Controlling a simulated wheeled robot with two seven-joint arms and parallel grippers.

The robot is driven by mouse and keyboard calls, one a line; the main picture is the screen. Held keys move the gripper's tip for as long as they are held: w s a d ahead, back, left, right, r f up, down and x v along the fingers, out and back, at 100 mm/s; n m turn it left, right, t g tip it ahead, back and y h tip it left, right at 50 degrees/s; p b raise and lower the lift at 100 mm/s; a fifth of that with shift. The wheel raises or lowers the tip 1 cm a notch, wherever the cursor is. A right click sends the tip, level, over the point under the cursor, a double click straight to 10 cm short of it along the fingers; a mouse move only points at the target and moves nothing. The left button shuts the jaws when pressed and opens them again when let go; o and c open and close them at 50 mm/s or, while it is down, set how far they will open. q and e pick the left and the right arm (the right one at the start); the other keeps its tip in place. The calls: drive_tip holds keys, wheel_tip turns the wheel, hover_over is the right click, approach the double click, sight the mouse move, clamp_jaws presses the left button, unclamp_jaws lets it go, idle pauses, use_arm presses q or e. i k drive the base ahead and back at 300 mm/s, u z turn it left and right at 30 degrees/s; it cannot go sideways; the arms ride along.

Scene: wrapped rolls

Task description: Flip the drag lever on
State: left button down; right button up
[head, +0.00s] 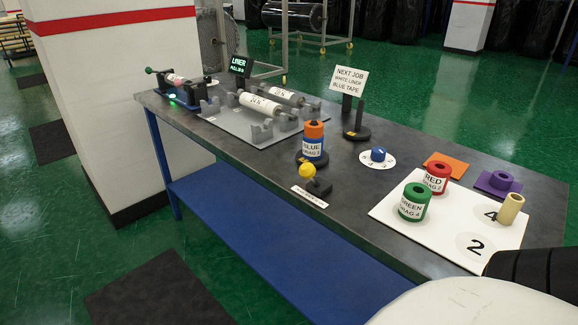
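A small lever with a yellow ball knob (307,171) stands on a dark base (320,187) near the front edge of the grey table. Its knob leans toward the left of its base. A white label (309,197) lies in front of it at the table edge; its print is too small to read for sure. I cannot tell which lever position counts as on. Neither of my grippers shows in the head view. Only pale and dark ribbed parts of my own body show at the bottom right.
A blue tape stack (314,148) with an orange roll on top stands just behind the lever. A white board (455,228) holds green (414,202) and red (437,177) rolls and a tan roll (510,208). White rolls (265,107) lie on a grey rack at left.

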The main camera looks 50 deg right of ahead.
sight(307, 171)
drive_tip(key=k, duration=0.35)
drive_tip(key=z, duration=1.3)
drive_tip(key=i, duration=0.5)
